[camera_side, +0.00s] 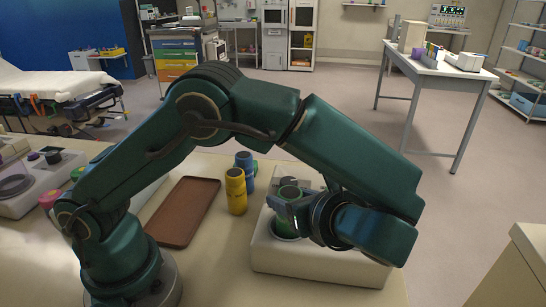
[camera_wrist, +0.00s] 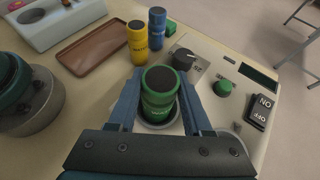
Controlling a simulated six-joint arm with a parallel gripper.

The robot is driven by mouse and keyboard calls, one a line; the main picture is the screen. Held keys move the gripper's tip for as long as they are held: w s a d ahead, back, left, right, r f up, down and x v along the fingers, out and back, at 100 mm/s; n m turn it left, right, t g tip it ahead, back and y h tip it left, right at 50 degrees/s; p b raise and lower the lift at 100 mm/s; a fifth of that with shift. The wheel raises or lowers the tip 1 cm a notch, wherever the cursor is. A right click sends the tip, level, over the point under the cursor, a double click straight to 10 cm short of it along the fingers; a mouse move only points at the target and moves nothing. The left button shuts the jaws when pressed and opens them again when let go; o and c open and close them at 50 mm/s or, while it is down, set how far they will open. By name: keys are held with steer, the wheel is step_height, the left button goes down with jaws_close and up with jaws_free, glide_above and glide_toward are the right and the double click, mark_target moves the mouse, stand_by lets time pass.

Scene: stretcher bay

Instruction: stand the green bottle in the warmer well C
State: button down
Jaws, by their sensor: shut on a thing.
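The green bottle (camera_side: 288,222) has a dark top and stands roughly upright between the jaws of my gripper (camera_side: 287,203). In the wrist view the bottle (camera_wrist: 158,103) is held between the two blue fingers of my gripper (camera_wrist: 159,90). Its lower end is at the round well of the white warmer (camera_side: 320,262), and the well's rim (camera_wrist: 160,126) shows around it. How deep it sits is hidden. The warmer (camera_wrist: 225,70) has a black knob, a green button and a dark switch. I cannot make out a letter C.
A yellow bottle (camera_side: 236,192) and a blue bottle (camera_side: 248,170) stand close together left of the warmer. A brown tray (camera_side: 183,212) lies empty further left. Another white device (camera_side: 32,196) with a round opening is at the far left, near a pink-topped item (camera_side: 48,200).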

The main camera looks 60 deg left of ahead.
steer(key=shift+f, duration=0.65)
steer(key=c, duration=0.6)
jaws_free()
steer(key=shift+a+r, duration=0.25)
steer(key=shift+a, duration=0.05)
steer(key=a+n, duration=0.1)
steer(key=a+r+n+g, duration=0.1)
steer(key=shift+s+r+n+h, duration=0.25)
steer(key=shift+s+n+h, duration=0.05)
steer(key=s+r+n+t+h, duration=0.4)
steer(key=s+n+h, duration=0.6)
steer(key=n, duration=0.7)
steer(key=shift+n+h, duration=0.3)
steer(key=shift+h, duration=0.4)
